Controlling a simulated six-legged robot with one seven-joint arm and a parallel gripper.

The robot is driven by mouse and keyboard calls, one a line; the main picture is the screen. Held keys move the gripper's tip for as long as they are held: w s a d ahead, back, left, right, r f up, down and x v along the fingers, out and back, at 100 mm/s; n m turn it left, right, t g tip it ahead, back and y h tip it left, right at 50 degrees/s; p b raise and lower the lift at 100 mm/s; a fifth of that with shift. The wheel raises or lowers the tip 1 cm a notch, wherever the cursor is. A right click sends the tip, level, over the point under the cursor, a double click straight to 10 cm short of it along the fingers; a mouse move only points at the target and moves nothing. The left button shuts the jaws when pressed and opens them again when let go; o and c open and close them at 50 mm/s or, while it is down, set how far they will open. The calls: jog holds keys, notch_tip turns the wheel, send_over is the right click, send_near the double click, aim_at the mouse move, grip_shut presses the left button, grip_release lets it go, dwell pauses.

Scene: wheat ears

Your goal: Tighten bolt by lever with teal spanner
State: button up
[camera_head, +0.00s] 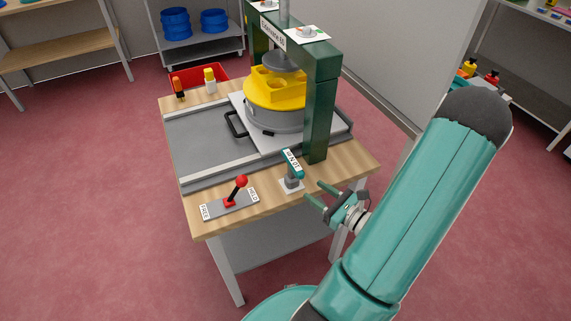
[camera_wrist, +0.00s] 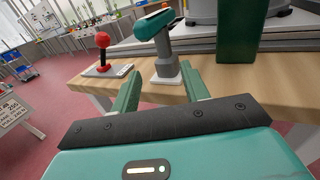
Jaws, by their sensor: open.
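The teal spanner (camera_head: 293,162) stands on a grey post with a white base at the table's front edge, with a white label on its head. It also shows in the wrist view (camera_wrist: 154,25), just beyond my fingers. My gripper (camera_head: 314,190) is open and empty, close to the right of the spanner; its two fingers (camera_wrist: 161,82) point at the post. The lever with a red knob (camera_head: 241,181) leans toward the HELD label, away from FREE. A bolt (camera_head: 307,33) appears to sit on a white plate atop the green press frame.
The green press frame (camera_head: 321,110) stands over a yellow block (camera_head: 275,92) on a grey round pot (camera_head: 272,118). The wooden table edge (camera_wrist: 85,79) lies near my fingers.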

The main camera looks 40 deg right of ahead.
aim_at(292, 172)
jog(key=w, duration=0.7)
jog(key=shift+w+a, duration=0.35)
jog(key=w, duration=0.5)
jog(key=shift+w, duration=0.15)
grip_shut()
